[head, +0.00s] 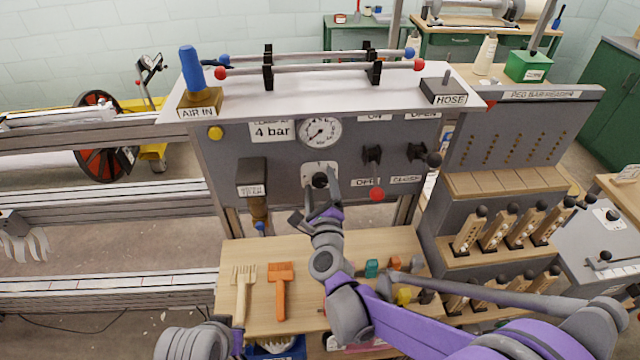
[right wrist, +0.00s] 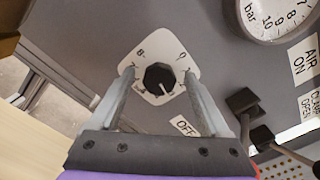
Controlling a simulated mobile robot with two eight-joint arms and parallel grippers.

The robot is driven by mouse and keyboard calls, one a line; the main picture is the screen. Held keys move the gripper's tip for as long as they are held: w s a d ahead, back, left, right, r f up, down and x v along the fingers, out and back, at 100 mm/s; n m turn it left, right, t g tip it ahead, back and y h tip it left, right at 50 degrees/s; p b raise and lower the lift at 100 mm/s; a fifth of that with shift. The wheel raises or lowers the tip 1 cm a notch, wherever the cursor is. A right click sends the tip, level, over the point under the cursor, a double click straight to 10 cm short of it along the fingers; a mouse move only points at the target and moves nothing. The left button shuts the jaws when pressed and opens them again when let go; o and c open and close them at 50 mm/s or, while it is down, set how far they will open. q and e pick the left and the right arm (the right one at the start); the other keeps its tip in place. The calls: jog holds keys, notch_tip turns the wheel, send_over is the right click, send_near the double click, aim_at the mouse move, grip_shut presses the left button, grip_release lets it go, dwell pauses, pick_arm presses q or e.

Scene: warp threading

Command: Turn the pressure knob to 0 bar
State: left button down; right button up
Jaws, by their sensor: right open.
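The pressure knob (head: 320,179) is a dark knob on a white plate on the grey panel, below the gauge (head: 321,132). In the right wrist view the knob (right wrist: 160,78) is black and faceted, with a white pointer line toward the lower right. Its plate (right wrist: 143,57) shows marks near its corners, and a 0 seems to be at the upper right. My right gripper (head: 322,198) is at the knob. In the wrist view its open fingers (right wrist: 160,80) stand on either side of the knob, with visible gaps. My left gripper is not in view.
A "4 bar" sign (head: 272,131) is left of the gauge. A dark box (head: 252,172) is at left. Brushes and small parts lie on the wooden shelf (head: 325,247) below.

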grip_shut()
dwell(0.5)
jog(key=n+b, duration=0.2)
jog(key=n, duration=0.2)
jog(key=shift+f, duration=0.2)
jog(key=n+b, duration=0.2)
jog(key=n, duration=0.3)
jog(key=shift+n+b, duration=0.35)
jog(key=shift+n, duration=0.05)
jog(key=n+b, duration=0.1)
jog(key=n, duration=0.4)
jog(key=shift+f, duration=0.1)
jog(key=n+b, duration=0.1)
jog(key=n, duration=0.4)
jog(key=shift+n, duration=0.3)
